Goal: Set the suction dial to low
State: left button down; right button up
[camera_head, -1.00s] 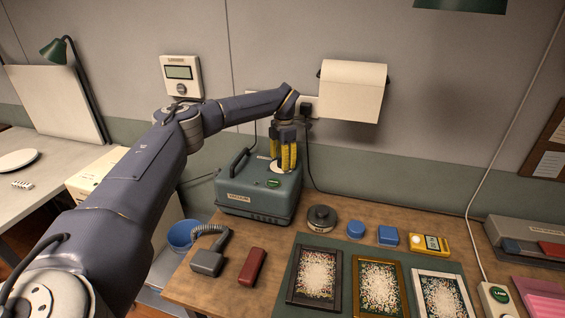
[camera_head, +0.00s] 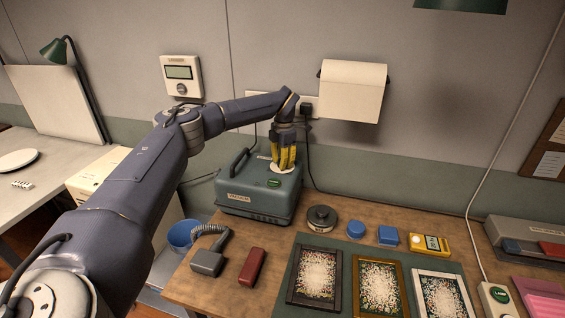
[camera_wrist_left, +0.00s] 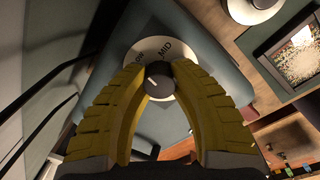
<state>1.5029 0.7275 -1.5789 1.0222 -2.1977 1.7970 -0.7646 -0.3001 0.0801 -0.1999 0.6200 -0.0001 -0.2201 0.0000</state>
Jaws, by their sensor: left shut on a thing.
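The vacuum unit (camera_head: 257,198) is a grey-green box with a black handle, standing at the back left of the wooden bench. On its top is a pale round dial plate (camera_wrist_left: 146,50) with the word MID readable and another label partly hidden by a finger. A dark round knob (camera_wrist_left: 159,79) with a light pointer line sits on the plate. My left gripper (camera_head: 284,166) has yellow fingers and points down at the dial. In the left wrist view its fingertips (camera_wrist_left: 160,80) are shut on the knob from both sides. My right gripper is not in view.
A green button (camera_head: 274,183) is on the unit's top in front of the dial. A grey nozzle with hose (camera_head: 208,258), a red block (camera_head: 252,266) and a dark round container (camera_head: 321,218) lie in front. Framed pieces (camera_head: 316,276) are on a green mat.

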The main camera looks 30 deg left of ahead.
pick_arm(q)
jog(key=shift+n, duration=1.3)
jog(key=c, duration=1)
grip_release()
